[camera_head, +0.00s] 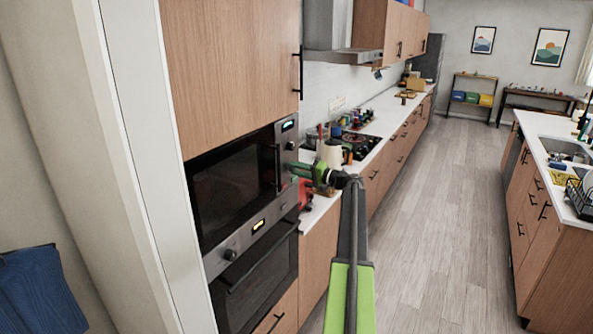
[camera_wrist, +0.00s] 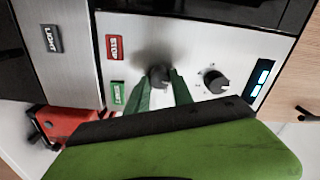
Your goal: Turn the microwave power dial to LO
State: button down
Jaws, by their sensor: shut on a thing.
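The built-in microwave (camera_head: 235,185) has a steel control panel (camera_head: 288,155) on its right side, under a wooden cabinet. In the wrist view the panel is turned sideways. It shows a red STOP button (camera_wrist: 115,47), a green START button (camera_wrist: 118,92), a lit display (camera_wrist: 260,76) and two black dials. My gripper (camera_head: 296,172), green, reaches the panel from the right. Its fingers (camera_wrist: 164,86) are shut on the lower dial (camera_wrist: 158,74), the one farther from the display. The upper dial (camera_wrist: 215,82) is free. I cannot read the dial markings or LO.
An oven (camera_head: 258,285) with its own knob sits below the microwave. A red object (camera_head: 305,195) stands on the counter near my gripper, with a pale jug (camera_head: 329,153) beyond it. The island (camera_head: 560,225) is at the right. The floor between is clear.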

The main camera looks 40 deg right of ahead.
jog(key=shift+n, duration=1.1)
jog(key=c, duration=1.1)
grip_release()
jog(key=v, duration=1.7)
jog(key=shift+s, duration=0.25)
jog(key=shift+f, duration=0.1)
